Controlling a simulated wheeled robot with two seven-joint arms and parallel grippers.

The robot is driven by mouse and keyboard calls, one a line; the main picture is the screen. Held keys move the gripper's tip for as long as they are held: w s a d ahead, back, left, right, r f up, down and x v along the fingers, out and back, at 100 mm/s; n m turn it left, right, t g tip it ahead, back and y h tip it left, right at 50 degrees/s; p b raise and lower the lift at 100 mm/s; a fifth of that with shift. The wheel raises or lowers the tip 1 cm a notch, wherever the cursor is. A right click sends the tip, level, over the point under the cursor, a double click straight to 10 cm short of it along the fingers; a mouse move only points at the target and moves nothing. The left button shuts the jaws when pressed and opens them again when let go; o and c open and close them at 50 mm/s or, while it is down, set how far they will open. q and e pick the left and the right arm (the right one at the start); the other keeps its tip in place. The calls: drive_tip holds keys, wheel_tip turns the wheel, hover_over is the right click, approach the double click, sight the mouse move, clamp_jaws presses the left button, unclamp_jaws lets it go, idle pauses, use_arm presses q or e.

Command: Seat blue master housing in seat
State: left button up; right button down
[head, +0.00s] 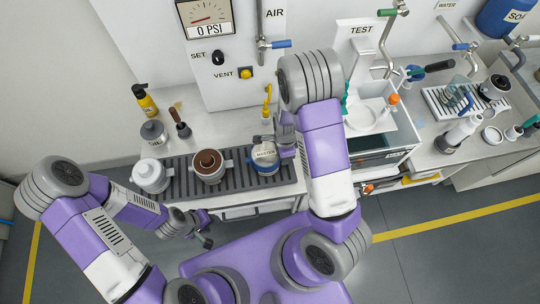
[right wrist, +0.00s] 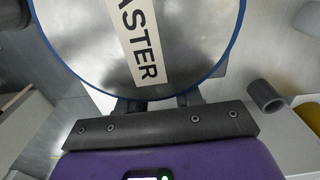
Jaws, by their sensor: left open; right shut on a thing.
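The blue master housing (head: 265,158) has a silver top with a white MASTER label and a blue rim. It is at the right end of the dark slatted rack (head: 228,186) in the head view; I cannot tell whether it rests there or is held just above. My right gripper (head: 286,143) is shut on its right side. The right wrist view shows the housing's disc (right wrist: 95,45) close up, with the fingers (right wrist: 160,104) reaching its near edge, tips hidden. My left gripper (head: 204,231) is open and empty in front of the rack. I cannot make out a seat.
A white housing (head: 151,175) and a brown-topped housing (head: 208,165) stand on the rack left of the blue one. A yellow oil bottle (head: 145,100), a grey oil can (head: 153,132) and a brush (head: 181,124) stand behind. The TEST tank (head: 385,140) is to the right.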

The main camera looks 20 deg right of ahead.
drive_tip(key=shift+r, duration=0.25)
drive_tip(key=shift+r+p, duration=2.3)
drive_tip(key=shift+p, duration=0.1)
